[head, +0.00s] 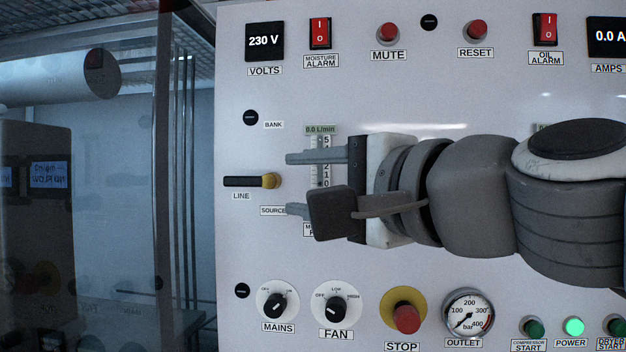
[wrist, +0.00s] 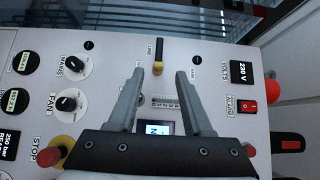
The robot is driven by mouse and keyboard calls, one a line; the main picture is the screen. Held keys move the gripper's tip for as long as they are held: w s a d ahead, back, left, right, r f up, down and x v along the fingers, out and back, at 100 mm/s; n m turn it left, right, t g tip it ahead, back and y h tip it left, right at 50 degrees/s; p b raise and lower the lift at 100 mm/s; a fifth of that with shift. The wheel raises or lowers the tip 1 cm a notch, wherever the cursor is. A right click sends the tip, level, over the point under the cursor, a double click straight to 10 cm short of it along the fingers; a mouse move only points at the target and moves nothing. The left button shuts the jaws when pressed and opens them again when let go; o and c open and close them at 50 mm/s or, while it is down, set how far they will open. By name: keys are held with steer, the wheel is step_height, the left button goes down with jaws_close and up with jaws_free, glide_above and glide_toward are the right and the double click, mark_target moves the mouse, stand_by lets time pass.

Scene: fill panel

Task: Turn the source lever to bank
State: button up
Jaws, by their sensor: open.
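The source lever (head: 240,181) has a black handle and a yellow hub. It lies level on the panel, its handle pointing left just above the LINE label (head: 241,196). The BANK label (head: 273,125) is above the hub, and the SOURCE label (head: 272,211) is below it. My gripper (head: 290,184) is open and empty, fingers pointing left, just right of the hub, one finger higher and one lower than it. In the wrist view the lever (wrist: 158,54) shows beyond and between the fingertips of my gripper (wrist: 160,73). I see no contact.
My arm and gripper partly cover a flow gauge (head: 320,142). MAINS (head: 278,302) and FAN (head: 335,307) knobs and a red STOP button (head: 406,318) are below. The VOLTS display (head: 264,41) and a red moisture alarm switch (head: 320,33) are above. The panel around the lever's handle is clear.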

mark_target(240, 182)
steer(key=x, duration=1.7)
steer(key=shift+s+a+p, duration=0.1)
steer(key=shift+a+p, duration=0.05)
steer(key=shift+p, duration=0.25)
jaws_close()
